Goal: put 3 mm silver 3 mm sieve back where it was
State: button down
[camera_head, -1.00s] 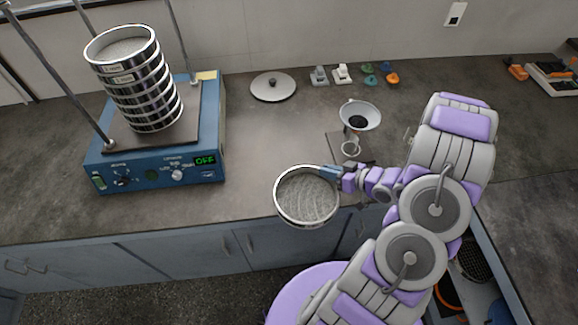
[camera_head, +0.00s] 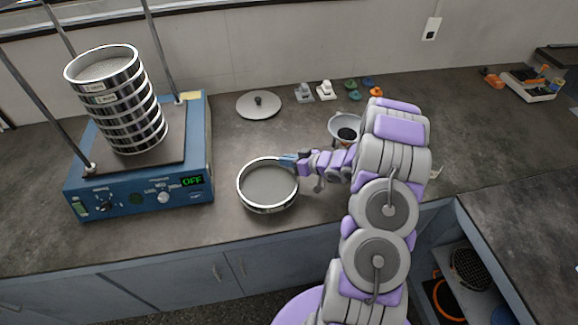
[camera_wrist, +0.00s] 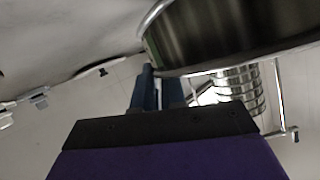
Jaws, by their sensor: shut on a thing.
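My gripper (camera_head: 291,160) is shut on the rim of a round silver sieve (camera_head: 268,208), at the sieve's back right side. The sieve is held roughly level over the counter, right of the shaker; its size label cannot be read. In the wrist view, the blue fingers (camera_wrist: 158,92) meet the sieve's metal wall (camera_wrist: 235,35), which fills the upper right. The blue sieve shaker (camera_head: 140,195) stands at the left with its display reading OFF. A stack of silver sieves (camera_head: 130,110) stands tilted in the picture on its plate, and shows in the wrist view (camera_wrist: 240,88).
A round lid (camera_head: 258,105) lies on the counter behind the sieve. A funnel (camera_head: 345,128) stands behind my arm, partly hidden. Small weights and coloured pieces (camera_head: 353,90) line the back. The shaker's upright rods (camera_head: 160,40) flank the stack. Bare counter (camera_head: 225,220) lies between shaker and sieve.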

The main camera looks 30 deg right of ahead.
jog(key=f, duration=0.2)
jog(key=shift+a+f+b, duration=0.2)
jog(key=shift+f+b, duration=0.1)
jog(key=shift+b, duration=0.1)
jog(key=shift+d, duration=0.6)
jog(key=c, duration=1.5)
grip_release()
jog(key=shift+d, duration=0.15)
jog(key=shift+c, duration=0.2)
jog(key=shift+o, duration=1.4)
jog(key=shift+a, duration=0.25)
jog(key=shift+o, duration=0.3)
jog(key=shift+a+r, duration=0.1)
jog(key=shift+a, duration=0.25)
jog(key=shift+s+d+r+p, duration=0.2)
jog(key=shift+s+d+p, duration=0.1)
jog(key=shift+d, duration=0.1)
jog(key=p+v, duration=0.3)
jog(key=v, duration=0.8)
jog(key=shift+d, duration=0.15)
